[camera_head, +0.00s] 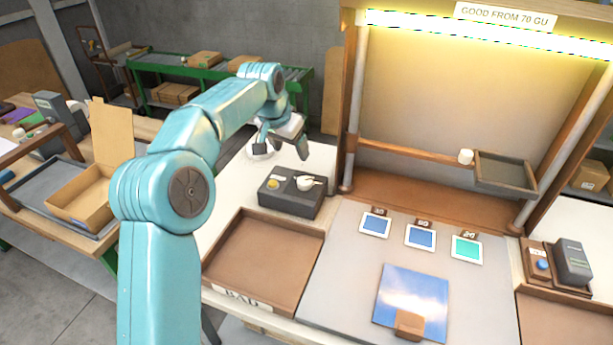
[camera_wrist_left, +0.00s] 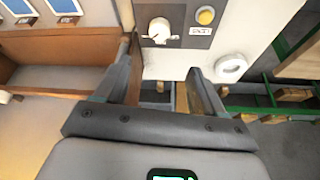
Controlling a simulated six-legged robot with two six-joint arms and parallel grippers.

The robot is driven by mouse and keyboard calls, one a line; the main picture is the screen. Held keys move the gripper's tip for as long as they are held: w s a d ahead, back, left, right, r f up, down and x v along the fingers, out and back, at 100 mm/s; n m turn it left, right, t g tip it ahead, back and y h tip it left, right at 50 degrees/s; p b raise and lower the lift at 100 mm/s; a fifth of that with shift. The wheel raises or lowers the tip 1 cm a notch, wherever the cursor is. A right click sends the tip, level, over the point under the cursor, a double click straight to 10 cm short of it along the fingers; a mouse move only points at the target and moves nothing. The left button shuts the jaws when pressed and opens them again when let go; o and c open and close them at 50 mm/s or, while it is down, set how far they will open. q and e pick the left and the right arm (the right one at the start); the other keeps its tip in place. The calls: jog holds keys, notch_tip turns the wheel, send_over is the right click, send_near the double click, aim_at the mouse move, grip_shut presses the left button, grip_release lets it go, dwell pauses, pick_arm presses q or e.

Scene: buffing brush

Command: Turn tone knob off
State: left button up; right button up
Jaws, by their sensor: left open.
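The tone knob is most likely the white round knob (camera_head: 305,184) with a short pointer, on top of a dark control box (camera_head: 288,204). A yellow button (camera_head: 273,183) sits beside it. In the left wrist view the knob (camera_wrist_left: 159,30) shows near the top, with a small label and the yellow button (camera_wrist_left: 205,16) to its right. My left gripper (camera_head: 282,150) is open and empty above and behind the box, apart from the knob. In the left wrist view its open fingers (camera_wrist_left: 158,72) lie below the knob. My right gripper is not in view.
A brown tray (camera_head: 232,268) marked BAD lies in front of the box. A white ring (camera_wrist_left: 230,68) lies on the bench near my left gripper. A wooden booth post (camera_head: 348,120) stands to the right. Sample cards (camera_head: 420,236) and a blue panel (camera_head: 412,290) lie further right.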

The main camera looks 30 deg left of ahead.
aim_at(304, 181)
pick_arm(q)
jog(key=p+x, duration=0.1)
jog(key=x, duration=1.4)
jog(key=shift+d+f, duration=0.15)
jog(key=shift+s, duration=0.1)
jog(key=c, duration=1.1)
